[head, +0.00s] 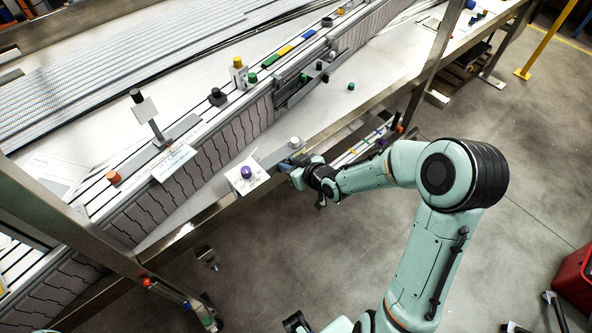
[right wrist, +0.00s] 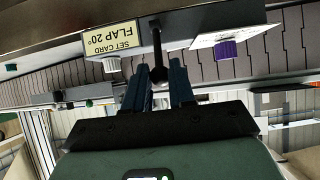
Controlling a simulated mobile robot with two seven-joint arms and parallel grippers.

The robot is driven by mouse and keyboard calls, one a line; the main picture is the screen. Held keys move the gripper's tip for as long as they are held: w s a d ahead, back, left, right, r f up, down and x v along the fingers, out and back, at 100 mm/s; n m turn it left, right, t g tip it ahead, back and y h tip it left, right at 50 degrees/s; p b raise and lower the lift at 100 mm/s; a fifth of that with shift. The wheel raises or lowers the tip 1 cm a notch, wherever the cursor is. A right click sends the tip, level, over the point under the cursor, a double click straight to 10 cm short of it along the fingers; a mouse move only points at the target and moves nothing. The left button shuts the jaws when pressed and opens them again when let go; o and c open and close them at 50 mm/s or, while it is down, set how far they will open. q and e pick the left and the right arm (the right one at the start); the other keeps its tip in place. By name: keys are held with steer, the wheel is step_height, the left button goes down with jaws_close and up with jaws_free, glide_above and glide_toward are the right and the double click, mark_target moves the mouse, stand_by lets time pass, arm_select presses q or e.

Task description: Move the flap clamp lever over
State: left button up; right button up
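The flap clamp lever shows in the right wrist view as a dark rod with a rounded end (right wrist: 157,50). It hangs from the frame's edge and reaches down between my right fingers. My right gripper (right wrist: 160,88) has its two blue-grey fingers apart, one on each side of the lever's end, and I see no clear grip on it. In the head view my right gripper (head: 288,167) is at the conveyor frame's front edge and hides the lever. A yellow set card (right wrist: 112,42) reading "FLAP 20°" is beside the lever. I do not make out my left gripper.
A purple knob (head: 247,172) on a white plate (head: 240,184) is left of my right gripper. A pale knob (head: 295,142) stands just behind it. Guide rails and coloured knobs line the conveyor. A steel post (head: 437,60) rises at the right. Floor in front is mostly clear.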

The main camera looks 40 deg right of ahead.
steer(key=shift+w+r, duration=0.15)
steer(key=shift+r, duration=0.15)
steer(key=shift+s+d+f, duration=0.1)
steer(key=shift+s+f, duration=0.7)
steer(key=shift+s, duration=0.25)
steer(key=shift+b, duration=0.3)
steer(key=shift+s+f+b, duration=0.55)
steer(key=shift+s+f, duration=0.25)
steer(key=shift+f, duration=0.1)
steer(key=shift+s+f+b, duration=0.25)
steer(key=shift+f+b, duration=0.15)
steer(key=shift+f, duration=0.1)
steer(key=shift+s+f+b, duration=0.25)
steer(key=shift+f+b, duration=0.15)
steer(key=shift+f, duration=0.1)
